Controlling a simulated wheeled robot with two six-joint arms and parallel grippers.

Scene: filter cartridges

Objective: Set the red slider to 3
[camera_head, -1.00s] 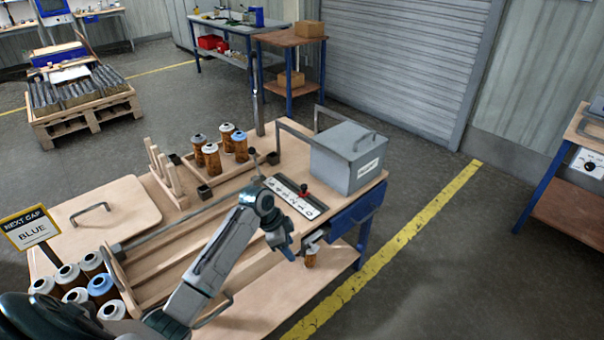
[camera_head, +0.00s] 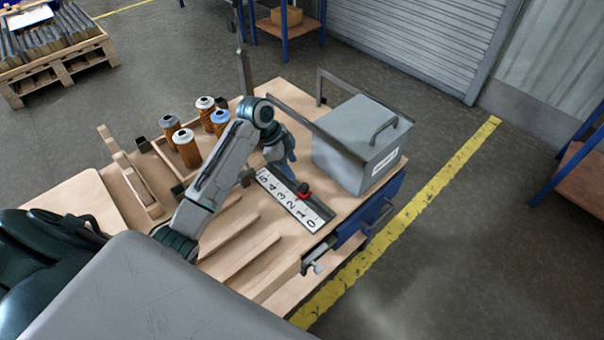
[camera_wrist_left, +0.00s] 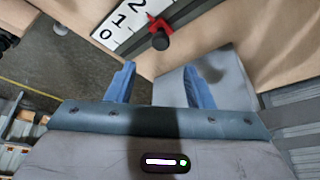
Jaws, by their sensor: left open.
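The red slider (camera_head: 303,190) sits on a dark rail along a white scale strip (camera_head: 290,200) numbered 0 to 5. Its red pointer appears level with the 2. In the left wrist view the red slider (camera_wrist_left: 152,20) has a dark round knob, and the 0, 1 and 2 show on the scale strip (camera_wrist_left: 122,22). My left gripper (camera_head: 291,178) hangs over the table close to the slider, toward the high-number end in the head view. In the left wrist view its blue fingers (camera_wrist_left: 157,85) are apart with nothing between them. My right gripper is out of view.
A grey lidded box (camera_head: 350,150) with a handle stands just right of the scale. Several filter cartridges (camera_head: 187,148) stand in a wooden rack behind my left arm. Wooden rails (camera_head: 240,240) lie in front. A blue drawer (camera_head: 350,243) is at the right table edge.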

